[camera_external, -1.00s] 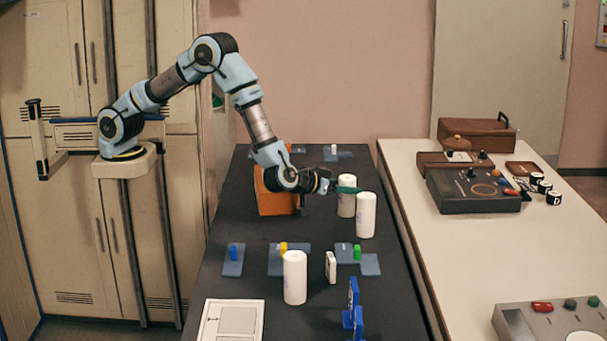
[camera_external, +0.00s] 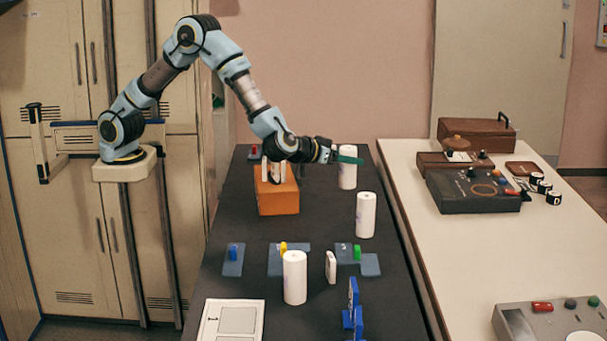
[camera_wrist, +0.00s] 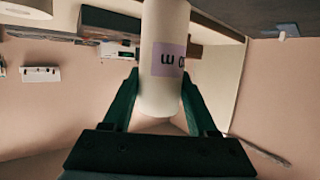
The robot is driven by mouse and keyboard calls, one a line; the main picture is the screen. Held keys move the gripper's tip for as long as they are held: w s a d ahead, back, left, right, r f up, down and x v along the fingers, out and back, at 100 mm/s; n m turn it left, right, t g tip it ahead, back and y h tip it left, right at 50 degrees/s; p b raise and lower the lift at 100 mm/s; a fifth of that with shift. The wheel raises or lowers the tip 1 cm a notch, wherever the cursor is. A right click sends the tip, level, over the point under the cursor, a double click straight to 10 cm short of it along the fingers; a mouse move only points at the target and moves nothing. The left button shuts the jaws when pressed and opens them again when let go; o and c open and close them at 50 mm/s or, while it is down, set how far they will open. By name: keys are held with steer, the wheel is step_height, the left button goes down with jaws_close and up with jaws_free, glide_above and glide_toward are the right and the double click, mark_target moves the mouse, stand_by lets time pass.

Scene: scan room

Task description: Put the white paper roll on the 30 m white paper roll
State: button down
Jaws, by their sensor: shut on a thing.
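My gripper (camera_external: 350,160) is shut on a white paper roll (camera_external: 348,178), which is upright and appears raised above the dark table. In the wrist view the same roll (camera_wrist: 161,35) stands between the green fingers of my gripper (camera_wrist: 160,92). Its lilac label shows upside-down characters, partly turned out of sight; they look like an "m" and part of a number. A second white roll (camera_external: 365,216) stands upright on the table, below the held one in the picture. A third white roll (camera_external: 295,278) stands nearer the front. I cannot read labels on these two.
An orange box (camera_external: 279,196) stands left of my gripper. Blue-grey plates with coloured pieces (camera_external: 370,265), a small white block (camera_external: 331,267) and a blue stand (camera_external: 353,310) are near the front. A white table (camera_external: 450,250) holds control boxes.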

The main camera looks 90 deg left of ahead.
steer(key=shift+r, duration=0.7)
steer(key=shift+d+r, duration=0.1)
steer(key=shift+d, duration=0.1)
steer(key=s+d+r+m+t+h+p, duration=0.1)
steer(key=s+d+r, duration=0.1)
steer(key=d, duration=0.7)
steer(key=s+d+r+m+h+p, duration=0.1)
steer(key=d+r, duration=0.2)
steer(key=d, duration=0.6)
steer(key=s+d+r+m+t+h+p, duration=0.1)
steer(key=s+d+r, duration=0.1)
steer(key=d, duration=0.7)
steer(key=s+d+r+m+h+p, duration=0.1)
steer(key=s+d+r, duration=0.1)
steer(key=s+d, duration=0.35)
steer(key=s+d+r+h+p, duration=0.1)
steer(key=s+d+r, duration=0.15)
steer(key=d, duration=0.65)
steer(key=shift+s+f+p, duration=0.15)
steer(key=shift+f+p, duration=0.3)
steer(key=shift+f, duration=1.3)
steer(key=shift+s+f+p, duration=0.2)
steer(key=shift+f+p, duration=0.2)
steer(key=shift+f, duration=1.3)
steer(key=shift+s+f+p, duration=0.15)
steer(key=shift+f+p, duration=0.3)
steer(key=shift+f, duration=1.3)
steer(key=shift+f, duration=0.15)
